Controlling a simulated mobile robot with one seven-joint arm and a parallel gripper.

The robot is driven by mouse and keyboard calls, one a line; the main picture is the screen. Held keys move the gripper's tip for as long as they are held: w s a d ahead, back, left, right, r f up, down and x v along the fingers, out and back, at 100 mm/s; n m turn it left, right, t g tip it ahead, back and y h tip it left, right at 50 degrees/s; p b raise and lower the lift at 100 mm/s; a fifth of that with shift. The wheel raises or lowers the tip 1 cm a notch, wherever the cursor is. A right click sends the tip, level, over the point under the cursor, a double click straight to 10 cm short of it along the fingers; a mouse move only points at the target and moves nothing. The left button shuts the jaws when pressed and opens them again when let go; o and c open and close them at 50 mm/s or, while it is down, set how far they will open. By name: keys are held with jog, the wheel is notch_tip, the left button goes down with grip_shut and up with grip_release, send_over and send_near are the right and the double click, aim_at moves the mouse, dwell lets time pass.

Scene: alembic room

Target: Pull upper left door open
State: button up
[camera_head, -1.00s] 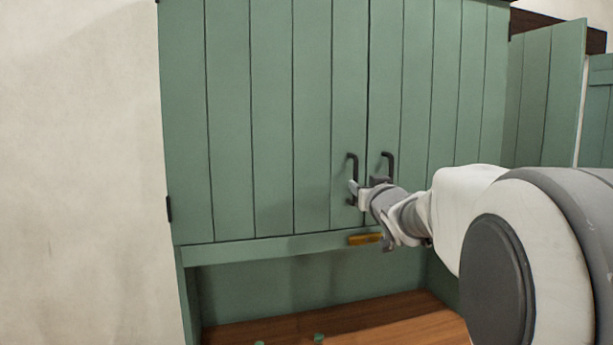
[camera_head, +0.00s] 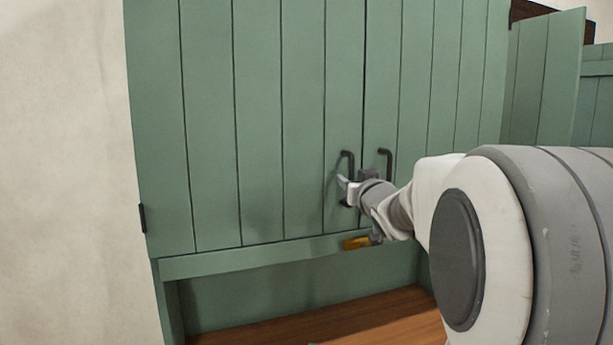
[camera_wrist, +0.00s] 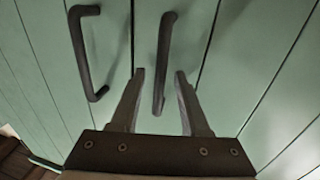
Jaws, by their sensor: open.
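The upper left door (camera_head: 250,120) is green, planked and looks closed, flush with the right door (camera_head: 420,90). Its black bar handle (camera_head: 350,163) is upright near the door's right edge. My gripper (camera_head: 355,183) is at the lower part of this handle, with a finger on either side. In the wrist view, which seems turned over, my open gripper (camera_wrist: 159,78) straddles this handle (camera_wrist: 163,60). The fingers stand apart from the bar, with gaps on both sides. The right door's handle (camera_wrist: 86,50) lies outside the fingers, to the left there.
A yellow-brown piece (camera_head: 357,242) sits on the rail under the doors. Below is an open niche with a wooden surface (camera_head: 340,318). Another green door (camera_head: 548,80) stands open at the far right. A hinge (camera_head: 142,218) shows on the left door's outer edge.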

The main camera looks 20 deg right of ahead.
jog(key=shift+w, duration=0.3)
grip_shut()
dwell(1.5)
